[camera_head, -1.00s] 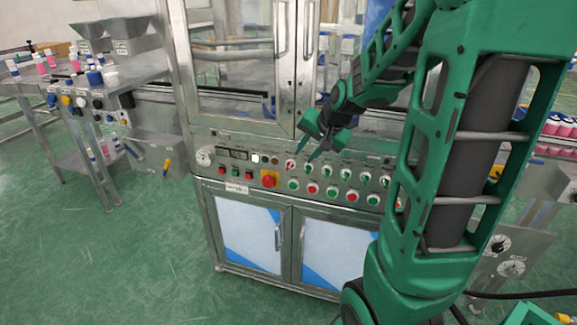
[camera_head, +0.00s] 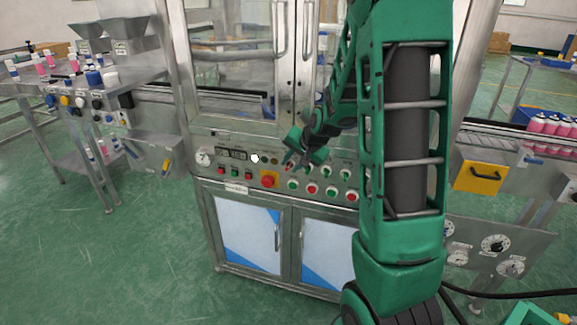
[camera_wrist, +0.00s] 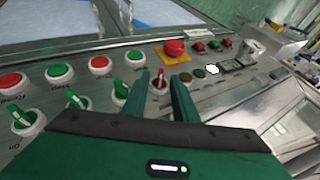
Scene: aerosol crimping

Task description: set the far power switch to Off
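A row of rotary switches runs along the cabinet's control panel. The leftmost has a red handle (camera_wrist: 160,80); its white base shows in the wrist view and its label cannot be read. My gripper (camera_wrist: 162,92) is open, with one finger on each side of this red handle and visible gaps. I cannot tell whether either finger touches it. In the head view my gripper (camera_head: 294,163) is in front of the panel and partly covers this switch. Green-handled switches (camera_wrist: 121,89) stand beside it. I cannot tell from labels which one is the far power switch.
A row of red and green buttons (camera_head: 312,188) runs below the switches. A red emergency stop on a yellow plate (camera_head: 268,180) sits close by the gripper. Glass doors (camera_head: 236,75) stand above the panel. Small dark knobs (camera_wrist: 199,73) lie beside the right finger.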

